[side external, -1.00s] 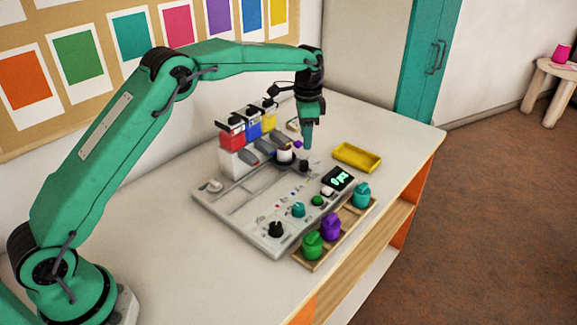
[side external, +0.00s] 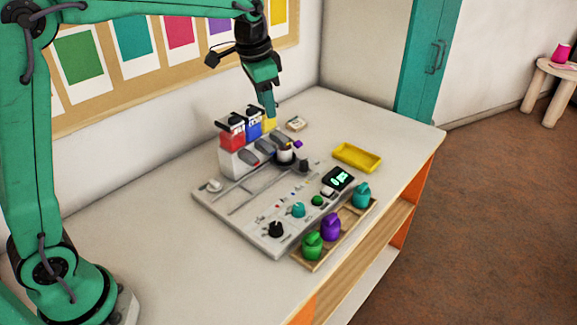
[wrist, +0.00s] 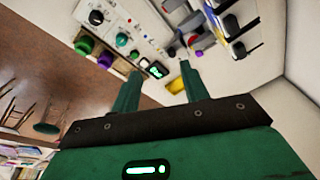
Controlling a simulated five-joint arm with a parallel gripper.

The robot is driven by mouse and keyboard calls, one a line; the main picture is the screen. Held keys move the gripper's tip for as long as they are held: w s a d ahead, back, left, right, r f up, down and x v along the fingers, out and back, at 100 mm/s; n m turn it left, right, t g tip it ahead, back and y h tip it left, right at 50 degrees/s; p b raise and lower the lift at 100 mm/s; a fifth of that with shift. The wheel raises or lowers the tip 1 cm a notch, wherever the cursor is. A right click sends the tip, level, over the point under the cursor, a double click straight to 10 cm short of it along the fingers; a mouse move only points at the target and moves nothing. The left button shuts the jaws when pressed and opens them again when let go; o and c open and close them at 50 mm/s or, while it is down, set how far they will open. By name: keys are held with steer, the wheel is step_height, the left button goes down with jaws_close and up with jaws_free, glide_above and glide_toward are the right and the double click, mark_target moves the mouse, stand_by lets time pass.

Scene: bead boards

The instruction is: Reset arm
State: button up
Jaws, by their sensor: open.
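My gripper (side external: 270,112) hangs high over the back of the bead board (side external: 245,208) in the side external view, above and right of the hoppers. Its two green fingers (wrist: 158,88) stand apart in the wrist view with nothing between them. The board carries red, blue and yellow hoppers (side external: 253,130), the yellow one partly hidden by my gripper. A small cup (side external: 285,155) sits in front of the hoppers. A black knob (side external: 276,229), a teal knob (side external: 298,210), a green button (side external: 317,200) and a lit display (side external: 339,178) are on the board.
A wooden tray (side external: 343,236) at the front edge holds green (side external: 312,245), purple (side external: 331,226) and teal (side external: 361,195) pieces. A yellow tray (side external: 357,157) lies right of the board. The table's left part is clear. A wall with colour cards stands behind.

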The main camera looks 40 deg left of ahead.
steer(key=s+a+r+n+t, duration=0.1)
steer(key=s+r+n+t, duration=0.15)
steer(key=s, duration=1.05)
steer(key=s+f+n, duration=0.3)
steer(key=s+f, duration=0.1)
steer(key=s, duration=0.9)
steer(key=shift+a+t, duration=0.3)
steer(key=shift+t, duration=0.15)
steer(key=shift+s+f, duration=0.1)
